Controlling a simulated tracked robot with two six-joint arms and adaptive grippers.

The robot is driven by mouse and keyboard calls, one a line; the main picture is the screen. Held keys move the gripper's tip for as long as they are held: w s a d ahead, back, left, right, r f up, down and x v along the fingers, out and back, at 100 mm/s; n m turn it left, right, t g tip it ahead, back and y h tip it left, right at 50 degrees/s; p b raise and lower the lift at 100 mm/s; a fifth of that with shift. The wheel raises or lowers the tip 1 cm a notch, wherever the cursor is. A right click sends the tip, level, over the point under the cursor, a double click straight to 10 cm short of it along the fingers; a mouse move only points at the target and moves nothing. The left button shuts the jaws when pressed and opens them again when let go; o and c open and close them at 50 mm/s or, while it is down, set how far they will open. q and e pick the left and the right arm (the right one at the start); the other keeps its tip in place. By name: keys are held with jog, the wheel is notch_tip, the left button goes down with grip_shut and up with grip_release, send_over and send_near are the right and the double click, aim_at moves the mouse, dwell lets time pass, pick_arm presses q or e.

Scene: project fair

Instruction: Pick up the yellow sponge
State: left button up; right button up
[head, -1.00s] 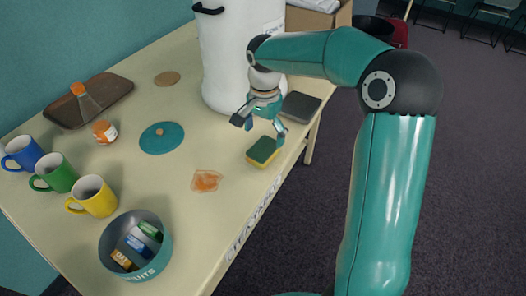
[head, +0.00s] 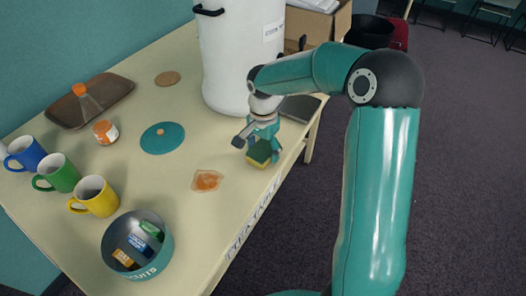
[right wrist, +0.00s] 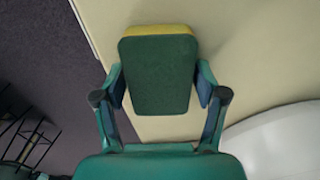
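The yellow sponge (head: 259,154) has a dark green top layer. It lies flat on the table near its right-hand edge, below my right gripper (head: 257,150). In the right wrist view the sponge's green face (right wrist: 159,76) fills the space between the two fingers of my right gripper (right wrist: 160,85), with a yellow strip at its far end. The finger pads stand along its two long sides with almost no gap. Whether they press on it I cannot tell. My left gripper is not in view.
A white container (head: 235,60) stands just behind my right gripper, with a dark flat item (head: 300,108) beside it. An orange patch (head: 207,181), a teal lid (head: 162,138), mugs (head: 95,197) and a bowl (head: 163,267) are to the left. The table edge is close on the right.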

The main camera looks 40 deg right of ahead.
aim_at(263, 148)
jog(key=shift+c, duration=1.2)
jog(key=shift+r, duration=0.1)
notch_tip(263, 148, up, 20)
jog(key=shift+o, duration=0.4)
